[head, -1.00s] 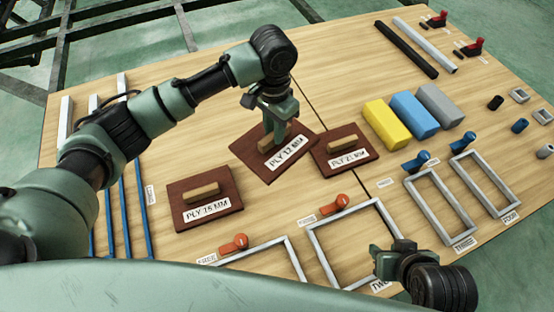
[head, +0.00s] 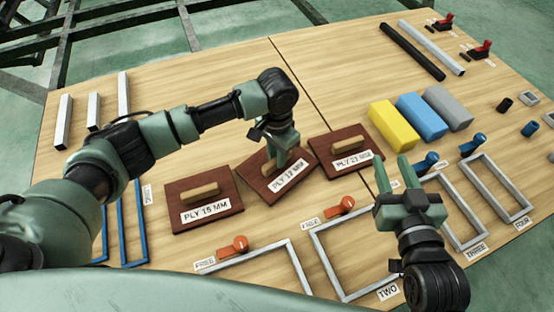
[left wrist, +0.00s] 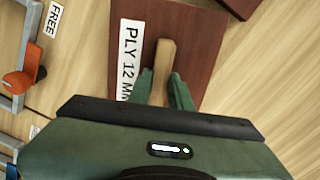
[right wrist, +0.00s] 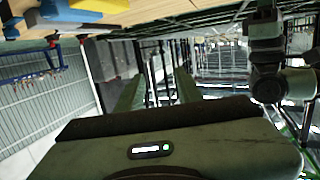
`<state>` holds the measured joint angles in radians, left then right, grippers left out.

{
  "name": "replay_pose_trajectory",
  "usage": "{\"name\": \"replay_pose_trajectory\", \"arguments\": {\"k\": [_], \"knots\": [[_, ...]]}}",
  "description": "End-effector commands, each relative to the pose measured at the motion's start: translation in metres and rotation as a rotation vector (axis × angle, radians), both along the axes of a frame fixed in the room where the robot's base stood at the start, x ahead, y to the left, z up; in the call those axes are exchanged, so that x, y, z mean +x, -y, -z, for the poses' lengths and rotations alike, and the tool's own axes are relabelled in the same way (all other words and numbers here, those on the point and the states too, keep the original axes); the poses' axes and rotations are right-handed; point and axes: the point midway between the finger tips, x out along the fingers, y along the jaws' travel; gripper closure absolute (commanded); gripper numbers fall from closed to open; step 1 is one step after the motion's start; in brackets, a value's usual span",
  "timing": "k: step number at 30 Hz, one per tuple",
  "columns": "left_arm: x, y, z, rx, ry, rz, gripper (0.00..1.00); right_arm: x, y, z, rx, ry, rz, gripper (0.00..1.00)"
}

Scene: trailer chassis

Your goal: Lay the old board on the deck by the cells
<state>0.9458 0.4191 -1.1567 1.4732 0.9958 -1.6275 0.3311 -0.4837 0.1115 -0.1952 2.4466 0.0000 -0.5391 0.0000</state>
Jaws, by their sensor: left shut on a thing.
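A dark red-brown board labelled PLY 12 MM (head: 262,189) lies turned at an angle between two similar boards. My left gripper (head: 283,158) is shut on its wooden handle. The left wrist view shows the handle (left wrist: 163,68) between the fingers, with the board (left wrist: 190,35) beneath. I cannot tell whether this board touches the wooden deck (head: 330,75). The cells seem to be grey metal frames, one marked TWO (head: 316,250) and one marked THREE (head: 452,205). My right gripper (head: 421,178) is open and empty above the frames.
The PLY 15 MM board (head: 180,195) is close on the left, the PLY 21 MM board (head: 325,142) close on the right. Yellow (head: 390,126), blue (head: 421,116) and grey (head: 448,106) blocks stand to the right. Bare deck lies behind the boards.

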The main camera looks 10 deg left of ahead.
Motion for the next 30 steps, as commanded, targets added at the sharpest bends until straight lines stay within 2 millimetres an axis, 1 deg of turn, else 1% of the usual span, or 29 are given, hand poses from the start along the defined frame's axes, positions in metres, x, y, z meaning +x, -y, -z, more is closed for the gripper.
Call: {"name": "replay_pose_trajectory", "arguments": {"k": [1, 3, 6, 14, 20, 21, 22, 23, 30], "knots": [[0.0, 0.0, 0.007, -0.001, 0.002, 0.0, 1.0, 0.002, -0.002, -0.006, 0.011, 0.042, -0.003, 0.64], [0.0, 0.0, 0.011, -0.001, 0.002, 0.0, 1.0, 0.004, -0.004, -0.016, 0.022, 0.087, -0.006, 0.64], [0.001, 0.0, 0.014, -0.001, 0.002, 0.0, 1.0, 0.004, -0.005, -0.023, 0.031, 0.12, -0.008, 0.64], [0.001, 0.0, 0.013, -0.001, 0.002, 0.0, 1.0, 0.004, -0.005, -0.024, 0.031, 0.121, -0.008, 0.64], [0.001, 0.0, 0.015, -0.001, 0.002, 0.0, 1.0, 0.004, -0.004, -0.018, 0.024, 0.091, -0.006, 0.64], [0.0, 0.0, 0.016, -0.001, 0.001, 0.0, 0.69, 0.004, -0.004, -0.017, 0.023, 0.089, -0.006, 0.64], [0.0, 0.0, 0.016, -0.001, 0.001, 0.0, 0.61, 0.004, -0.004, -0.018, 0.023, 0.09, -0.005, 0.64], [0.0, 0.0, 0.016, -0.001, 0.001, 0.0, 0.59, 0.004, -0.004, -0.018, 0.023, 0.09, -0.005, 0.64], [0.0, 0.0, 0.016, -0.001, 0.001, 0.0, 0.59, 0.004, -0.004, -0.018, 0.024, 0.091, -0.005, 0.64]]}}
